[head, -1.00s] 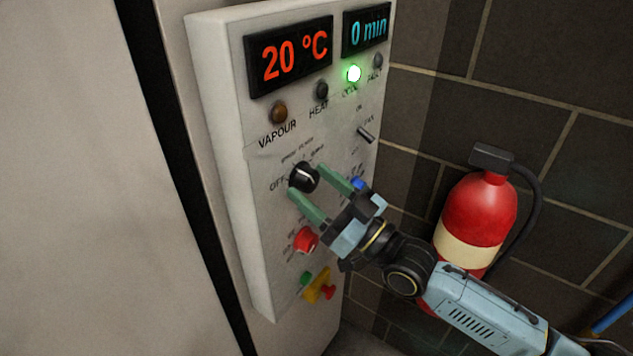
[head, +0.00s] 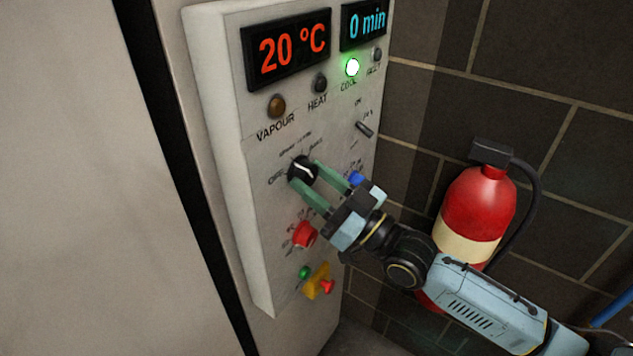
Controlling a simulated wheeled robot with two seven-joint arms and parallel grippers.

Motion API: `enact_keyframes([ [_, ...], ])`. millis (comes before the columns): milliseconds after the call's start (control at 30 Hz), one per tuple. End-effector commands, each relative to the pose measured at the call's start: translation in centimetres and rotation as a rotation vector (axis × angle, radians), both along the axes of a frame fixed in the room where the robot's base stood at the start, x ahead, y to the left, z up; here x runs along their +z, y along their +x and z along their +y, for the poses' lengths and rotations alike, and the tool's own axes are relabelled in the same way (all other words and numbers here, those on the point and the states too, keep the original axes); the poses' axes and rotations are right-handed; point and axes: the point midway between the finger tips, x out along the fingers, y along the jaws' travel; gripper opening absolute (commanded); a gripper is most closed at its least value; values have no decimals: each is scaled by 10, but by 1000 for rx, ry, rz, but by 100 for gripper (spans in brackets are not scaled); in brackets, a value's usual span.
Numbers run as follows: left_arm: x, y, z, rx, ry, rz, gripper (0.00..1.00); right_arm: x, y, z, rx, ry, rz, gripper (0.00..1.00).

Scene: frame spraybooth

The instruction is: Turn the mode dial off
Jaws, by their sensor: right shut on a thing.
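The mode dial (head: 301,168) is a round black knob with a white pointer line on the panel face. Its printed labels curve around its left and upper side, with OFF at its left. The white line slants from upper left to lower right. My right gripper (head: 308,176) comes in from the lower right, with its two green fingers shut on the dial, one at its lower left and one at its upper right. The fingers hide part of the dial's rim. My left gripper is not in view.
The control panel (head: 222,130) shows 20 °C and 0 min, and the green COOL lamp (head: 352,67) is lit. A red knob (head: 304,234), a blue button (head: 356,179), a toggle switch (head: 364,129) and a yellow-and-red control (head: 318,281) sit near my gripper. A fire extinguisher (head: 470,216) hangs at right.

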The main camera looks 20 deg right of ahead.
Motion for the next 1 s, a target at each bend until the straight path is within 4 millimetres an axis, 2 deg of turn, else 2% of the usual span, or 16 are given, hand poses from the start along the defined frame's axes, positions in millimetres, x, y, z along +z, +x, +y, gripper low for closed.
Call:
enact_keyframes([
  [433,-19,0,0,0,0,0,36,2,2,-3,0,-258,-210,16],
  [1000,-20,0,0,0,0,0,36,6,4,-4,-1,-550,-438,16],
])
